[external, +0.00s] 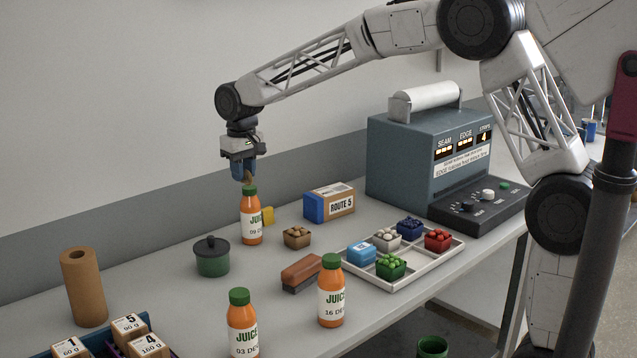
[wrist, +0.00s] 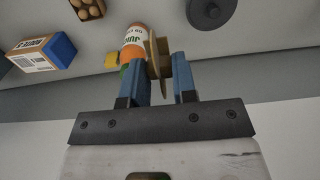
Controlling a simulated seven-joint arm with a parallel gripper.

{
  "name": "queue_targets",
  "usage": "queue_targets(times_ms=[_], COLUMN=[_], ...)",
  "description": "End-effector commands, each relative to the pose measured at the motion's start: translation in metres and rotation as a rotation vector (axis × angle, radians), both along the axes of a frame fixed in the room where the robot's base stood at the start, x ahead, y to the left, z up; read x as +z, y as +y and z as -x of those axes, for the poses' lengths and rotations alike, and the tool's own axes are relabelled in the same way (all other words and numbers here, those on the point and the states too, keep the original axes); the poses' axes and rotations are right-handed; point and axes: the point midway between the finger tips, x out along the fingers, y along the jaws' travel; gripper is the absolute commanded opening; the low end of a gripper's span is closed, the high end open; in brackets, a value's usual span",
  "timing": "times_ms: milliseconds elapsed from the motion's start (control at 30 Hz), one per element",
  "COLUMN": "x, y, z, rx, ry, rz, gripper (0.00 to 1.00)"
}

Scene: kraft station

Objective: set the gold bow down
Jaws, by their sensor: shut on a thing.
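My gripper (external: 243,168) is shut on the gold bow (wrist: 158,55), a tan-gold piece between the two blue fingertips in the wrist view (wrist: 162,78). In the external view only a small bit of the bow (external: 247,177) shows under the fingers. It is just above or behind the green cap of the far juice bottle (external: 251,228); I cannot tell whether they touch. In the wrist view that bottle (wrist: 134,42) shows beside the bow, partly hidden by a finger.
A yellow block (external: 267,215), a brown egg basket (external: 297,237) and the ROUTE 5 box (external: 330,203) stand to the right. A green lidded pot (external: 212,262) is in front. Two more juice bottles (external: 331,297) (external: 243,330) stand nearer. A white tray (external: 437,262) holds several small baskets.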

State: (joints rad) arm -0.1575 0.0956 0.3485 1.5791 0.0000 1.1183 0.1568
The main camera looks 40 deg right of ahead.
Motion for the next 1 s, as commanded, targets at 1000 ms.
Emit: queue_targets(times_ms=[1000], x=[-0.046], y=[0.154], z=[0.126], rx=[0.0], ry=[0.005], rz=[0.002], gripper=[0.04])
